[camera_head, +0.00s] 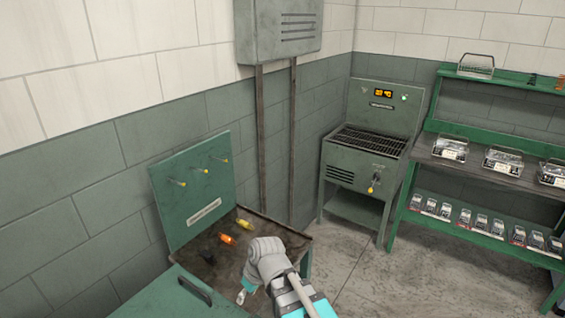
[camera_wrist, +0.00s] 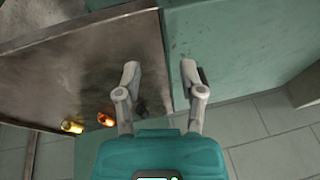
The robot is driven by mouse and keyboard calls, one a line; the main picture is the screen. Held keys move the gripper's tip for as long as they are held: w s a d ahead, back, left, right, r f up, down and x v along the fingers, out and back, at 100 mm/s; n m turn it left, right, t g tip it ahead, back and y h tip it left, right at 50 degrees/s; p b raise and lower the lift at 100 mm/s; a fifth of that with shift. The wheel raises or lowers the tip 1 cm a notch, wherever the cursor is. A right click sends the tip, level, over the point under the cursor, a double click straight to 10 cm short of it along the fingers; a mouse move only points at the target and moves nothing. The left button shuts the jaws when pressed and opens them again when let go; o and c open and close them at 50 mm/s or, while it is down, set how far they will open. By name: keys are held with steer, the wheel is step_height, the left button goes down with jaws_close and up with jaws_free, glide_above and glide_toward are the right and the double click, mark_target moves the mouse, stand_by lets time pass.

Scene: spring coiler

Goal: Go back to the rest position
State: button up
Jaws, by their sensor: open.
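My gripper (camera_wrist: 160,75) is open and empty in the wrist view, its two grey fingers spread apart above the seam between a brown worktop (camera_wrist: 60,80) and a green surface (camera_wrist: 240,45). In the head view my gripper (camera_head: 242,297) is low over the near edge of the brown worktop (camera_head: 274,234), partly hidden by my wrist. A yellow piece (camera_head: 245,225), an orange piece (camera_head: 227,239) and a black piece (camera_head: 207,256) lie on the worktop, apart from the gripper. The yellow (camera_wrist: 72,127) and orange (camera_wrist: 105,120) pieces also show in the wrist view.
A green back panel (camera_head: 190,195) with yellow-tipped pegs stands behind the worktop. A green cover with a black handle (camera_head: 195,290) is at the near left. A grated green machine (camera_head: 373,142) and a green shelf (camera_head: 490,157) of boxed parts stand right. Floor (camera_head: 345,262) between is clear.

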steer(key=d+f+m+h, duration=0.1)
steer(key=d+m+h, duration=0.2)
steer(key=d+m, duration=0.7)
steer(key=d, duration=1.6)
steer(key=shift+w+d+f+h+b, duration=0.3)
steer(key=shift+w+h, duration=0.05)
steer(key=shift+h, duration=0.05)
